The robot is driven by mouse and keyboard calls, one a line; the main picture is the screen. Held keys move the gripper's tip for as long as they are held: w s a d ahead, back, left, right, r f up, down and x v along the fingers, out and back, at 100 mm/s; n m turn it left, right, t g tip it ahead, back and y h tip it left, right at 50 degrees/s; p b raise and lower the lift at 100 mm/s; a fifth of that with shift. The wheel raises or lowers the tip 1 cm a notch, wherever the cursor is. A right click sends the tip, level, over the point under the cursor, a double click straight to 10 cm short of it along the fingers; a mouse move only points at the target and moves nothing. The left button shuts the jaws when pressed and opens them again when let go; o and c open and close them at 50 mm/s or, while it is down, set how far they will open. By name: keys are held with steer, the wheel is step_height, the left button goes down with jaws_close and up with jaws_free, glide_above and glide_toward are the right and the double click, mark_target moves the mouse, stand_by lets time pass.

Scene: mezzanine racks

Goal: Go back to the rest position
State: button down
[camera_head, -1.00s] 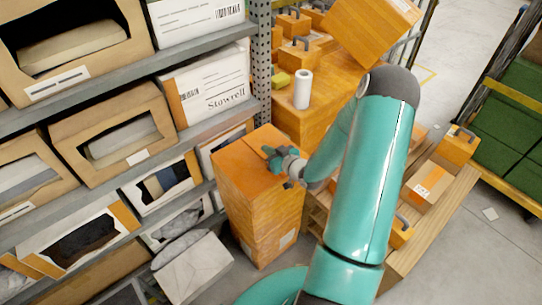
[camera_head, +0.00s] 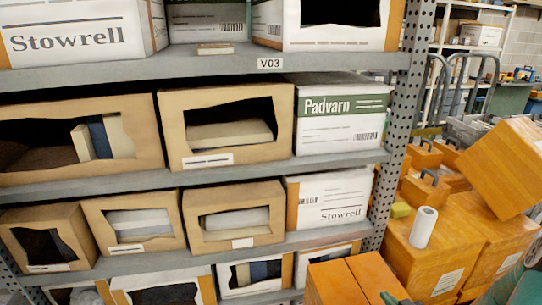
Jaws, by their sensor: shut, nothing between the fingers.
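My gripper (camera_head: 391,299) shows only as a small dark teal tip at the bottom edge, over the top of an orange box stack (camera_head: 336,284). It is shut and empty, and most of it is cut off by the frame. A part of my teal arm (camera_head: 522,290) shows in the bottom right corner. I cannot tell from this view whether the gripper touches the box.
A grey shelf rack (camera_head: 230,70) with open cardboard bins fills the left and middle. Orange boxes (camera_head: 500,225) stand at the right, one tilted (camera_head: 500,165), with a white roll (camera_head: 423,227) on top. A perforated upright (camera_head: 405,110) ends the rack.

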steer(key=s+a+r+g+h, duration=0.1)
steer(key=a+r+g+h, duration=0.2)
steer(key=r, duration=0.6)
steer(key=a+r+g+h, duration=0.2)
steer(key=a+r+g, duration=0.15)
steer(key=r, duration=0.65)
steer(key=s+a+r+g+y, duration=0.1)
steer(key=s+a+r, duration=0.3)
steer(key=s+a, duration=0.3)
steer(key=s+a+r+m+g+y, duration=0.1)
steer(key=s+a+r, duration=0.3)
steer(key=s+a, duration=0.4)
steer(key=shift+s+a+r+y, duration=0.15)
steer(key=shift+s+r+y, duration=0.1)
steer(key=shift+s+y, duration=0.4)
